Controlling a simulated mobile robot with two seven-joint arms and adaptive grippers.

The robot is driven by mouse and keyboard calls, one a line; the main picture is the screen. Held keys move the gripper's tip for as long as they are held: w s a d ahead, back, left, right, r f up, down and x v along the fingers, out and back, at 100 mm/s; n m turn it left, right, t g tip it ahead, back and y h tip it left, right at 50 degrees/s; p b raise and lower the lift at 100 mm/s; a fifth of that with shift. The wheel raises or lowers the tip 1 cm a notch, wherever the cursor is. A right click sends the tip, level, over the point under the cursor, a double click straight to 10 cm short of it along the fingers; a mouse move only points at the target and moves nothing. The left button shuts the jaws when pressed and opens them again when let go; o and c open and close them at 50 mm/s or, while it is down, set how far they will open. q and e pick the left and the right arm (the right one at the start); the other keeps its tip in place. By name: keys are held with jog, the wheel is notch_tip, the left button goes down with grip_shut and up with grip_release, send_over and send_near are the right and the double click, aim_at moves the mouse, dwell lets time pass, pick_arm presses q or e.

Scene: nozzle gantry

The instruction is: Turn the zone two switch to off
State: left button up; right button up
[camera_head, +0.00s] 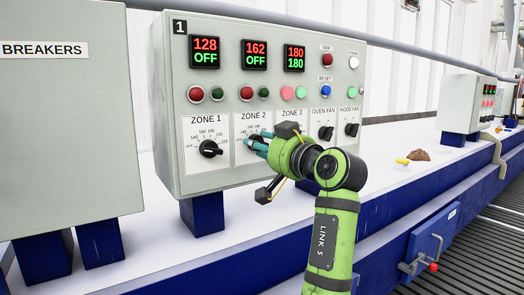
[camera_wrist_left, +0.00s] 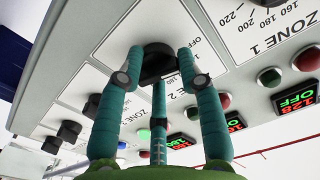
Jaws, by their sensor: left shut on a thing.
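The zone two switch (camera_head: 253,142) is a black rotary knob on the grey control panel, below the ZONE 2 label. My left gripper (camera_head: 260,146), with teal fingers, is shut on this knob and partly hides it in the head view. In the left wrist view the fingers (camera_wrist_left: 160,62) close around the black knob (camera_wrist_left: 156,60), and its pointer direction cannot be told. The zone two display (camera_head: 254,55) reads 162 in red with green OFF below. My right gripper is not in view.
The zone one knob (camera_head: 209,149) is left of my gripper; the oven fan knob (camera_head: 326,133) and hood fan knob (camera_head: 351,129) are to the right. My wrist hides the zone three knob in the head view. Red and green buttons (camera_head: 246,93) sit above. A breakers box (camera_head: 60,120) stands left.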

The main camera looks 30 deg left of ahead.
pick_arm(q)
jog(key=shift+f, duration=0.1)
jog(key=o, duration=1.2)
jog(key=shift+w, duration=0.1)
jog(key=shift+o, duration=0.2)
jog(key=shift+w, duration=0.1)
jog(key=v, duration=1.2)
jog(key=shift+f, duration=0.1)
